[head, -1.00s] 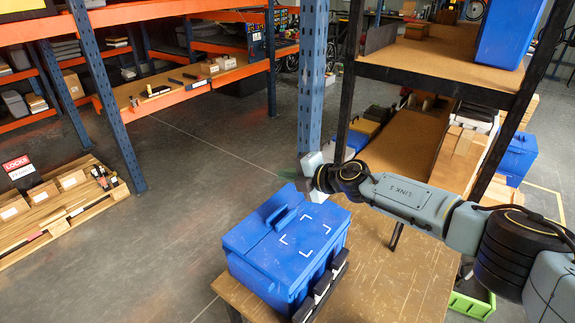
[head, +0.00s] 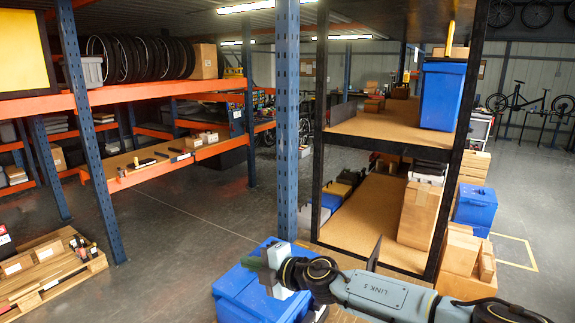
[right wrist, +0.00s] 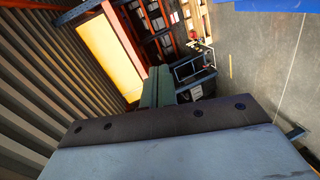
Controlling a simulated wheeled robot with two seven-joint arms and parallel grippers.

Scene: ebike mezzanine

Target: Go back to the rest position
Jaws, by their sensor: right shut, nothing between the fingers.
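My right gripper (head: 258,265) shows at the lower middle of the head view, at the end of my grey arm that comes in from the right. Its green fingers are shut and empty. They also show closed together in the right wrist view (right wrist: 158,84). In the head view the gripper overlaps the blue lidded box (head: 236,296), which stands behind and below it. I cannot tell the exact gap between them. My left gripper is not in view.
A blue post (head: 286,120) and a black-framed shelf rack (head: 318,130) stand beyond my arm. Orange-beamed racking (head: 140,100) is on the left. A wooden pallet (head: 45,275) lies at the lower left. Grey floor (head: 180,220) is open between them.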

